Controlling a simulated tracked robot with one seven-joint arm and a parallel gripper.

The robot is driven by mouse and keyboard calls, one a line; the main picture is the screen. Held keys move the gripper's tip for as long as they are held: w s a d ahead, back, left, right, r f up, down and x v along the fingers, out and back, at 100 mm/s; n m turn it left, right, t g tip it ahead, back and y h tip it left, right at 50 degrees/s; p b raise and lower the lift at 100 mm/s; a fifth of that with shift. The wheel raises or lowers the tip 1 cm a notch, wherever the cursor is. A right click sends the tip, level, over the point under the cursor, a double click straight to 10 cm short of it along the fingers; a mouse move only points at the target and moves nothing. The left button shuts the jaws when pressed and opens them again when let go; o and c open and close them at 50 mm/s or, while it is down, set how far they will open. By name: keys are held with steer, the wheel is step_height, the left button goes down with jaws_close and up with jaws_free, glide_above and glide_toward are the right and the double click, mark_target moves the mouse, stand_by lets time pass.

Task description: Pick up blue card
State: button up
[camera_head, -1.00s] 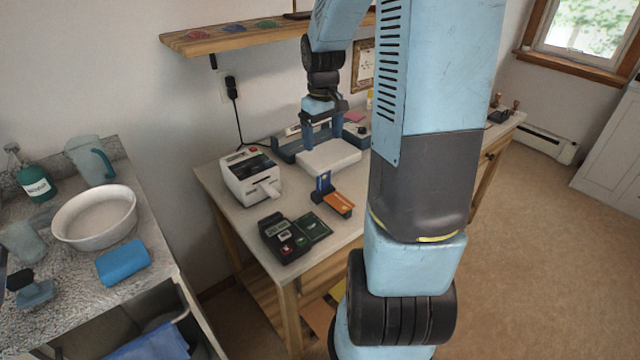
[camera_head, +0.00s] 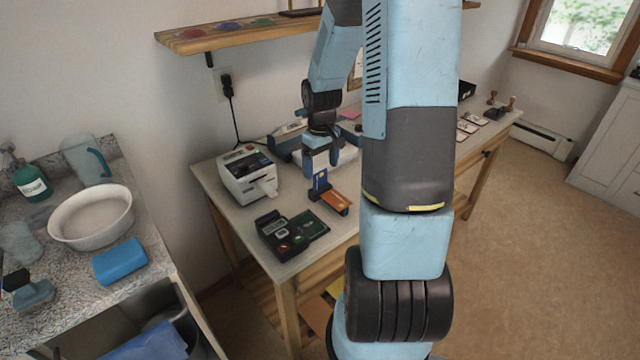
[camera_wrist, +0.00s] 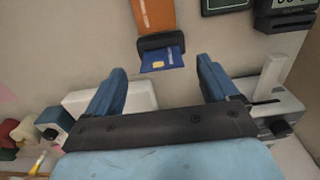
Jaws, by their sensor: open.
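The blue card (camera_head: 321,180) stands upright at the back end of a dark holder with an orange strip (camera_head: 336,203) on the table. In the wrist view the blue card (camera_wrist: 161,60) has a small yellow chip and lies ahead of and between my fingers. My gripper (camera_head: 323,170) is right behind the card in the head view, and the two blue fingers (camera_wrist: 162,78) are spread apart with nothing between them. The holder's dark slot (camera_wrist: 168,42) covers the card's lower edge.
A white label printer (camera_head: 248,177) stands left of the card, and a black card terminal (camera_head: 275,236) sits in front. A pale block (camera_head: 345,155) lies behind my gripper. The table (camera_head: 320,248) has bare room at its front edge.

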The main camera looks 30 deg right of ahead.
mark_target(320, 177)
steer(key=shift+w+a+f, duration=0.1)
steer(key=shift+a+f, duration=0.05)
steer(key=shift+f, duration=2.35)
steer(key=shift+c, duration=0.2)
steer(key=c, duration=1.1)
